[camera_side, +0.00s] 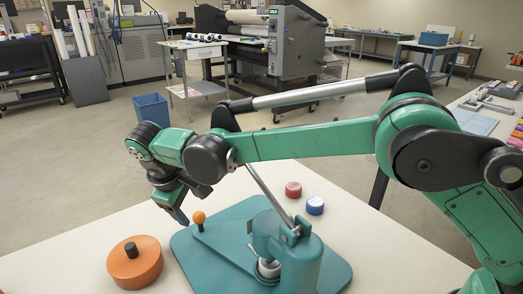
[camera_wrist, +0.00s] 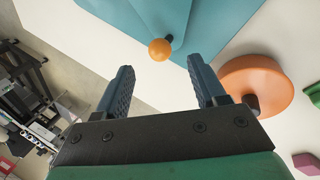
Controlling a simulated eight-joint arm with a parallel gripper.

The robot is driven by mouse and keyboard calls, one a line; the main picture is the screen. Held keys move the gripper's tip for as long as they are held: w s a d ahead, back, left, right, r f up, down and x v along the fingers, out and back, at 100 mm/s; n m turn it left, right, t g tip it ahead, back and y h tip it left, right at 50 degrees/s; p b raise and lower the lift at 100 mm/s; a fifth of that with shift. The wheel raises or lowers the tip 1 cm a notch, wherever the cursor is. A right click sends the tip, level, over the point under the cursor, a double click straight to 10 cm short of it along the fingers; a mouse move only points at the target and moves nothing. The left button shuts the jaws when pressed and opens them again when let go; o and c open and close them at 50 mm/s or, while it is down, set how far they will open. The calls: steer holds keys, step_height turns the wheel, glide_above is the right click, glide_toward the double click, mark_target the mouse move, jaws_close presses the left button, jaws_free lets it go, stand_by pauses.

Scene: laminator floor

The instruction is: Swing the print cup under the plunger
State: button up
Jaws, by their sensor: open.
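A teal press (camera_side: 330,268) with a rounded base plate stands on the pale table; its base also fills the top of the wrist view (camera_wrist: 215,20). An orange ball knob (camera_side: 198,217) on a short dark stem rises at the base's left end. In the wrist view the knob (camera_wrist: 160,49) lies beyond the fingertips, between their lines. A silvery round part (camera_side: 268,268), perhaps the cup or plunger, shows at the press head; which one I cannot tell. My gripper (camera_side: 180,213) is just left of the knob; its fingers (camera_wrist: 162,76) are apart and empty.
An orange disc with a black knob (camera_side: 135,264) sits left of the press, and right of my fingers in the wrist view (camera_wrist: 262,78). The slanted silver bar (camera_side: 268,190) rises from the press.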

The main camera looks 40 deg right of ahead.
mark_target(197, 215)
steer(key=shift+x, duration=2.1)
jaws_close()
